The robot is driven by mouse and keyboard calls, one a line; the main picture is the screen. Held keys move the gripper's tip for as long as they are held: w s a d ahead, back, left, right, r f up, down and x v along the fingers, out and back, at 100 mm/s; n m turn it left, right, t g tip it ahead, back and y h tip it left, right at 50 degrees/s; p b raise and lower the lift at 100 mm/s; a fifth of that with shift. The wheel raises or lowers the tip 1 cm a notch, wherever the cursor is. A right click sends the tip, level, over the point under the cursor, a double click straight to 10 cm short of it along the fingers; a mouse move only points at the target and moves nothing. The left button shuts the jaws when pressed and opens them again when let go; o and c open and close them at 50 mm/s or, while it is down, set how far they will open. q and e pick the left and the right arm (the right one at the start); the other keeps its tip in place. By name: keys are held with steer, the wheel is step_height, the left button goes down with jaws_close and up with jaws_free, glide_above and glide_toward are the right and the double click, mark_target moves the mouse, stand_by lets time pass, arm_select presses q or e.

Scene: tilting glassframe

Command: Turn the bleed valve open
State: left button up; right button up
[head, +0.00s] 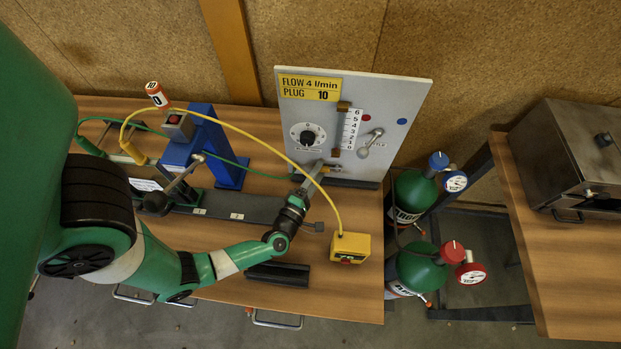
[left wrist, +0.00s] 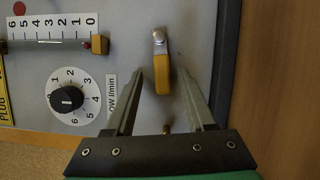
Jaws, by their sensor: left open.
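A small valve with a yellow handle (left wrist: 162,80) and a grey round pivot sits low on the grey panel (head: 395,97); I read no label on it. In the left wrist view the handle points from its pivot back toward my gripper. In the head view the valve (head: 333,168) shows small at the panel's lower edge. My left gripper (left wrist: 161,72) is open, with one finger on each side of the handle and visible gaps. In the head view the left gripper (head: 315,172) reaches the panel from the lower left. My right gripper is not in view.
The panel carries a black flow knob (head: 307,137), a flow scale (head: 351,128) and a grey lever (head: 370,143). A yellow cable runs to a yellow box (head: 350,247) on the bench. Green gas bottles (head: 413,190) stand right of the bench. A blue stand (head: 213,145) is at left.

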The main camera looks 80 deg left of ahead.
mark_target(324, 158)
arm_select(q)
step_height(324, 158, up, 4)
steer(key=shift+f+p, duration=0.15)
steer(key=shift+p, duration=0.9)
steer(key=s+d+r+p, duration=0.5)
steer(key=s+d+r, duration=0.3)
steer(key=d, duration=0.3)
steer(key=shift+s+r, duration=0.3)
steer(key=shift+r, duration=0.2)
